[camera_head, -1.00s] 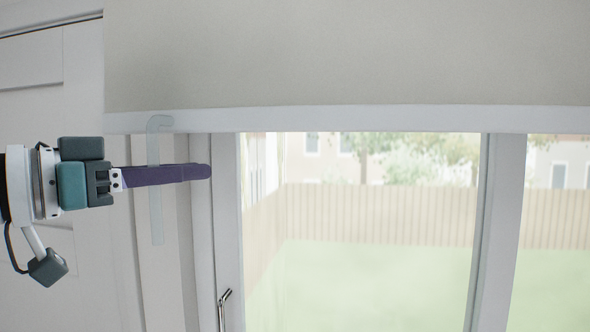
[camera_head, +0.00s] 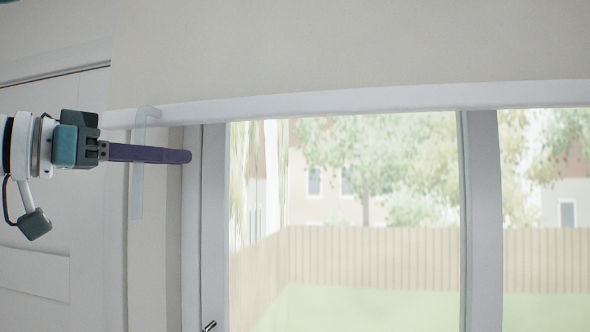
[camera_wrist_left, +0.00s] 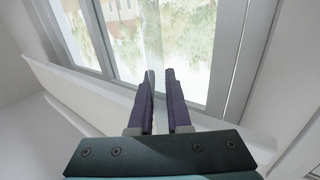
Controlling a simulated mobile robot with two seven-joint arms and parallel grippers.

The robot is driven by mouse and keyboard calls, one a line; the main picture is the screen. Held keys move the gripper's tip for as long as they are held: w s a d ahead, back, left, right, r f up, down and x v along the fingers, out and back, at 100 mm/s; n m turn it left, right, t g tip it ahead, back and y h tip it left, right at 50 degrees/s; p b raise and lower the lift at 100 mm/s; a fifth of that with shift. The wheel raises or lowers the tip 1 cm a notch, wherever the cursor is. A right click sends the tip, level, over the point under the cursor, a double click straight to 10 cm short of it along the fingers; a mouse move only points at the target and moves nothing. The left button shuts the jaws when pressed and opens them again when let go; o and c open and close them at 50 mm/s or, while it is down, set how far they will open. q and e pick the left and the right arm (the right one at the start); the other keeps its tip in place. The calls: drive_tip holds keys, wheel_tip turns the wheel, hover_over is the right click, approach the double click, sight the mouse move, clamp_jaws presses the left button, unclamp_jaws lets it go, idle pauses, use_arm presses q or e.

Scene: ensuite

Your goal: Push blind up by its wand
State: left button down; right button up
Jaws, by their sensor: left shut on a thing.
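The beige blind (camera_head: 340,45) covers the top of the window, with a white bottom bar (camera_head: 350,100) that slopes slightly in the head view. A pale translucent wand (camera_head: 138,190) with a hooked top hangs at the bar's left end. My left gripper (camera_head: 185,156), with long purple fingers, reaches in from the left at the wand, just below the bar. It is shut on the wand. In the wrist view the left gripper's fingers (camera_wrist_left: 159,76) are close together, with a pale strip between them. My right gripper is not in view.
The window frame (camera_head: 480,220) stands behind the fingers, with a metal handle (camera_head: 209,326) at the lower edge of the head view. A white panelled door or cupboard (camera_head: 50,270) is at the left. The space below the bar is clear.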

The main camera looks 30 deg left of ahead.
use_arm(q)
drive_tip(key=c, duration=0.9)
unclamp_jaws()
drive_tip(key=shift+s, duration=0.1)
drive_tip(key=shift+o, duration=0.2)
drive_tip(key=b+v, duration=0.5)
drive_tip(key=v, duration=0.5)
